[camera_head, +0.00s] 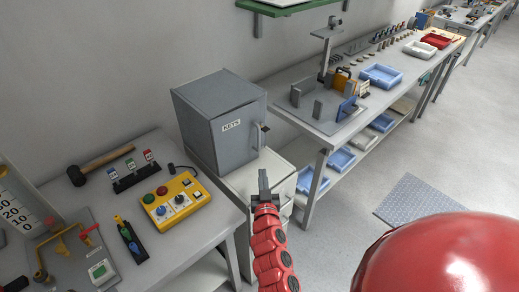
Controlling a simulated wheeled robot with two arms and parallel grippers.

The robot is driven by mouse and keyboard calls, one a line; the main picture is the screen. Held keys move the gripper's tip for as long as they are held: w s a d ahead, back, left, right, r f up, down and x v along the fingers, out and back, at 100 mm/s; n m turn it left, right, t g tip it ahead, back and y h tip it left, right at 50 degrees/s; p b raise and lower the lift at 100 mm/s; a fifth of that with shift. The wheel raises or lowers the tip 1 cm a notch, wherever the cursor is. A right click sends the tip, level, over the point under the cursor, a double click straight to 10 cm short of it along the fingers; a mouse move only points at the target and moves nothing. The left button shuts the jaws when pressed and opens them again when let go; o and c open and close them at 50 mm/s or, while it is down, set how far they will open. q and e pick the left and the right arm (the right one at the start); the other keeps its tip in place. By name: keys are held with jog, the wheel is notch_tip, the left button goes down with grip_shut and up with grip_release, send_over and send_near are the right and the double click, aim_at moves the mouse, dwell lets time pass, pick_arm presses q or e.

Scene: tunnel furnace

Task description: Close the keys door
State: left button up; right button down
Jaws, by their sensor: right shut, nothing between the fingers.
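The grey keys cabinet (192,112) stands on a white stand between two tables. Its front door (237,135) carries a "KEYS" label and a handle (256,136) at its right side. The door looks flush with the cabinet or nearly so; I cannot tell whether a narrow gap is left. My right gripper (263,177) is shut and empty, pointing up just below and in front of the door, apart from the handle as far as I can see. My left gripper is not in view.
The left table holds a yellow button box (176,202), a hammer (101,165) and a valve panel. The right workbench holds a grey fixture and blue trays (381,75). A white stand (262,172) is under the cabinet. Floor at right is free around a grey mat (418,200).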

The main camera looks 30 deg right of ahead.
jog(key=p, duration=0.2)
send_near(259, 142)
jog(key=x, duration=0.5)
jog(key=shift+w+d+r, duration=0.15)
jog(key=shift+w+d, duration=0.05)
jog(key=shift+w, duration=0.1)
jog(key=shift+w+d+r, duration=0.1)
jog(key=shift+w+d, duration=0.15)
jog(key=shift+w, duration=0.3)
jog(key=shift+w+b, duration=0.45)
jog(key=shift+b, duration=0.5)
jog(key=shift+w+d+r, duration=0.1)
jog(key=shift+w+r, duration=0.05)
jog(key=shift+w, duration=0.15)
